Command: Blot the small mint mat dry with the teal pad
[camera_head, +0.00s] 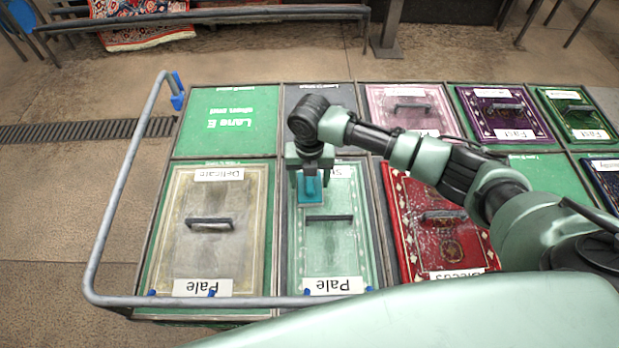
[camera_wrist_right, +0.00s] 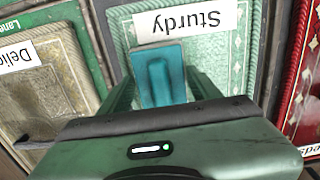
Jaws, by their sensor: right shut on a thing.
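The small mint mat (camera_head: 340,262) lies in the middle near bay, with a "Pale" label at its near edge and a dark bar across its middle. In the wrist view the mint mat (camera_wrist_right: 226,72) carries a "Sturdy" label at its end. My right gripper (camera_head: 311,176) is shut on the teal pad (camera_head: 312,192), over the far left part of the mat. The teal pad (camera_wrist_right: 160,72) sits between the fingers in the wrist view, just beside the "Sturdy" label. I cannot tell whether the pad touches the mat. My left gripper is not in view.
A beige mat (camera_head: 215,260) lies to the left and a red mat (camera_head: 425,230) to the right. Pink (camera_head: 440,125), purple (camera_head: 515,130) and green (camera_head: 583,125) mats lie farther back. A grey rail (camera_head: 125,195) runs around the left and near edges. A green bay (camera_head: 262,112) is empty.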

